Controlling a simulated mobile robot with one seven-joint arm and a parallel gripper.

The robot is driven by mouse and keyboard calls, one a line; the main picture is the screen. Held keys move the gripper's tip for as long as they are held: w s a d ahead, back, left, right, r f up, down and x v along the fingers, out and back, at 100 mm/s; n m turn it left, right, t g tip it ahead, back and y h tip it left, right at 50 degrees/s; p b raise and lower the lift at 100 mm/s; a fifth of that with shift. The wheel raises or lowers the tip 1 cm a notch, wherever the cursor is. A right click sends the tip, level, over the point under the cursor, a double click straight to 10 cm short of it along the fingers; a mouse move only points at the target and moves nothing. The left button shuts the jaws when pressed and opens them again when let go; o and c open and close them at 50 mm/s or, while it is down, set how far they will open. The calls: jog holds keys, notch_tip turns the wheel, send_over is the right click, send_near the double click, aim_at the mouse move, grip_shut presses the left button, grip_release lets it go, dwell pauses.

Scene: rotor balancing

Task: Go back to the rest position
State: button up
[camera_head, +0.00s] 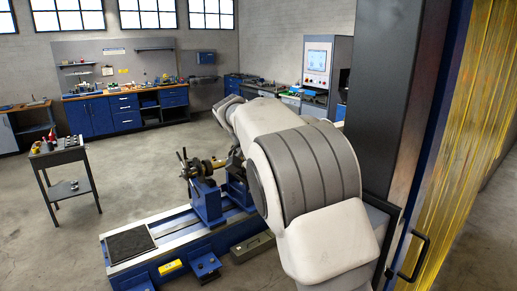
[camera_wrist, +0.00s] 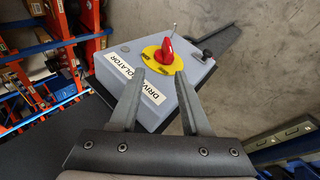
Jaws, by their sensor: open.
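My gripper (camera_wrist: 160,75) shows in the wrist view with its two grey fingers spread apart and nothing between them. In front of the fingertips is a grey drive isolator box (camera_wrist: 118,68) with a red rotary handle (camera_wrist: 167,52) on a yellow plate (camera_wrist: 152,57). I cannot tell whether the fingers touch the box. In the head view my white arm fills the centre right, and my gripper is hidden there.
A blue balancing machine (camera_head: 178,233) with a shaft on its supports stands left of my arm. A small dark cart (camera_head: 60,157) is at left. Workbenches (camera_head: 125,95) line the back wall, with a screen cabinet (camera_head: 318,62) at back right. Open floor lies between.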

jog(key=s+d+n+t+y+b, duration=0.4)
jog(key=s+d, duration=0.3)
jog(key=s, duration=0.5)
jog(key=s+f+n+t+y, duration=0.2)
jog(key=s+f, duration=0.5)
jog(key=s, duration=0.5)
jog(key=n+t, duration=0.1)
jog(key=t, duration=0.1)
jog(key=shift+d+t+y+b, duration=0.15)
jog(key=shift+t+y+b, duration=0.25)
jog(key=shift+s, duration=0.1)
